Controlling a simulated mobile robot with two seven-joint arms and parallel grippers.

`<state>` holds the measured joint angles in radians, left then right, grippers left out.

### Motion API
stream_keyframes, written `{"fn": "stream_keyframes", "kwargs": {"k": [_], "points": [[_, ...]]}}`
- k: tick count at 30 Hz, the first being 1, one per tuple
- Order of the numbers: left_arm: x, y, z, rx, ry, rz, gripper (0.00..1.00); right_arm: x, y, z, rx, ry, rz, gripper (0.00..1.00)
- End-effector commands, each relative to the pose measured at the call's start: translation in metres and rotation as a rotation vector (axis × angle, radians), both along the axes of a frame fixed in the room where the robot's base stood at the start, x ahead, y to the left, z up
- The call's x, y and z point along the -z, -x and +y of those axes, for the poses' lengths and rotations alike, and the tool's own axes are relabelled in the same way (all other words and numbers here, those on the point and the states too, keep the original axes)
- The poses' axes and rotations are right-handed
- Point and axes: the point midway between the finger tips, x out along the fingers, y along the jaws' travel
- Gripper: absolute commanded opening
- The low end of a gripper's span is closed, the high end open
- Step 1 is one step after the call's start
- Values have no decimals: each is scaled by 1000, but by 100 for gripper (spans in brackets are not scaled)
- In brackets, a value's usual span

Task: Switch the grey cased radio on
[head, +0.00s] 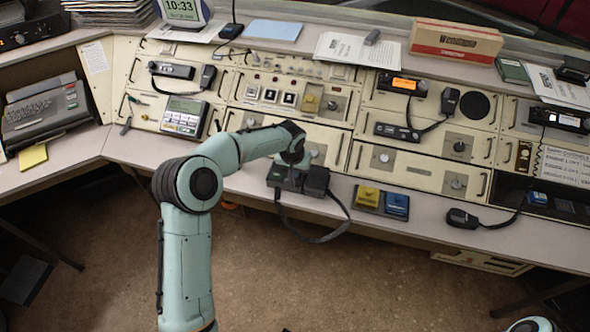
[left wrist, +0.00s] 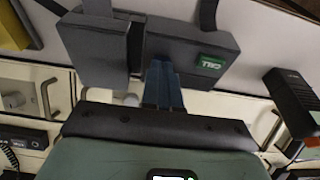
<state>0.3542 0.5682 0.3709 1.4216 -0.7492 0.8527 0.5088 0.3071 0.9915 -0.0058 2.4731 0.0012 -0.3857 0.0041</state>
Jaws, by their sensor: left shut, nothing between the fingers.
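A grey cased radio (head: 287,180) with a black strap lies on the front ledge of the console, in two blocky grey parts. In the left wrist view, one grey block (left wrist: 95,48) is at left and the other (left wrist: 192,45), with a small green label, is at right. My left gripper (head: 292,160) is over the radio in the head view. In the left wrist view its blue fingers (left wrist: 162,70) are together and empty, at the lower edge of the labelled block; I cannot tell whether they touch it. No switch is clear. My right gripper is out of view.
Yellow and blue boxes (head: 381,200) lie right of the radio on the ledge. A hand microphone (head: 463,218) is farther right. Console panels with knobs rise behind. The radio's strap (head: 318,238) hangs over the front edge.

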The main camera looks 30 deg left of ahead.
Motion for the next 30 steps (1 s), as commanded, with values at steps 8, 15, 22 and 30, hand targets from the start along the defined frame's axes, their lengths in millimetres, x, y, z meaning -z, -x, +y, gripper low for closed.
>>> {"fn": "stream_keyframes", "kwargs": {"k": [8,15,22,30], "points": [[6,1,0,1,-8,-29,0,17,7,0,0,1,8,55],[3,-2,0,0,-7,-30,0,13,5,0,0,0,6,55],[-1,-11,3,0,-8,-30,0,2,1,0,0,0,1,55],[-1,-14,4,1,-9,-30,0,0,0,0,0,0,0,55]]}}
